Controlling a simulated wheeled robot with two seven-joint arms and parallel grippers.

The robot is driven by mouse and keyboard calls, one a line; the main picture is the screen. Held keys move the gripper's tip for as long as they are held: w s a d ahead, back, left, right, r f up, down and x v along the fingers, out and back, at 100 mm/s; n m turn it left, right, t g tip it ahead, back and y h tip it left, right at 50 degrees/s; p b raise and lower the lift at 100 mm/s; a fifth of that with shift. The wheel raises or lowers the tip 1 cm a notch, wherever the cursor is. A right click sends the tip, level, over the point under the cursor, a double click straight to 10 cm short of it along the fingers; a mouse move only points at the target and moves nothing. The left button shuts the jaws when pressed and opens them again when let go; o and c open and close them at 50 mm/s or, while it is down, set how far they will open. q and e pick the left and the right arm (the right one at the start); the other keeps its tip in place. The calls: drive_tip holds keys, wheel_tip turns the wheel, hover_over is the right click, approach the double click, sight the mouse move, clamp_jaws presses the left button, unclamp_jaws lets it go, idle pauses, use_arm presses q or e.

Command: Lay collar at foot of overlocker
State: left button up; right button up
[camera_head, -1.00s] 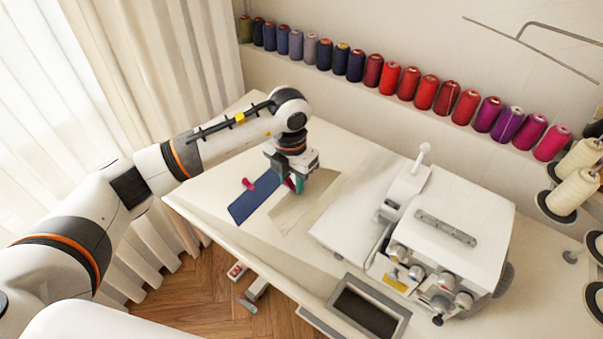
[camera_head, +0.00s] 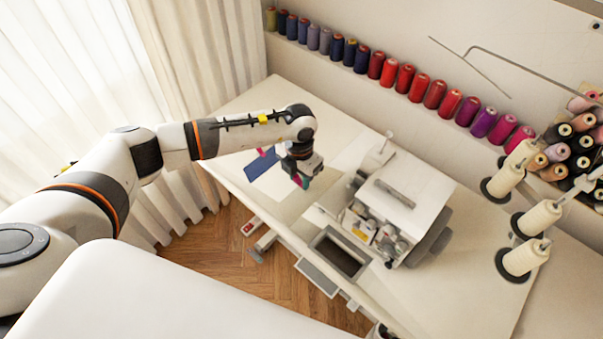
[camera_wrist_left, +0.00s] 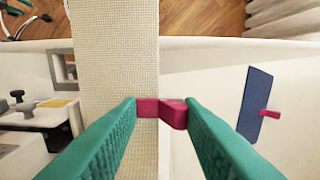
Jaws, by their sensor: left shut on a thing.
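My left gripper (camera_head: 302,181) is above the table between a blue piece and the overlocker (camera_head: 415,185). In the left wrist view its green fingers (camera_wrist_left: 162,112) are shut on a magenta tab (camera_wrist_left: 160,108). The tab sits at the edge of a long cream woven piece (camera_wrist_left: 115,60), which looks close to the camera and seems to hang from the tab; whether it touches the table is unclear. I cannot tell for sure that this piece is the collar. The overlocker shows partly at the left of the wrist view (camera_wrist_left: 30,125). My right gripper is out of view.
The blue piece (camera_head: 262,163) with its own magenta tab (camera_wrist_left: 269,113) lies on the table. A grey-framed tray (camera_head: 341,254) sits in front of the overlocker. Thread cones (camera_head: 538,217) stand at the right. Spools (camera_head: 390,74) line the back. Table before the overlocker is largely clear.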

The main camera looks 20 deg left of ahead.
sight(318, 189)
use_arm(q)
drive_tip(key=shift+f+b, duration=0.4)
drive_tip(key=shift+f, duration=0.55)
drive_tip(key=shift+s+d+f+b, duration=0.1)
drive_tip(key=shift+f+b, duration=0.55)
drive_tip(key=shift+f, duration=0.25)
wheel_tip(318, 189, down, 2)
drive_tip(key=shift+b, duration=0.6)
drive_tip(key=shift+w+d+r, duration=0.1)
drive_tip(key=shift+w+d, duration=0.05)
drive_tip(key=shift+d, duration=0.95)
drive_tip(key=shift+w+d, duration=0.15)
drive_tip(key=shift+d, duration=1.2)
drive_tip(key=shift+b, duration=0.35)
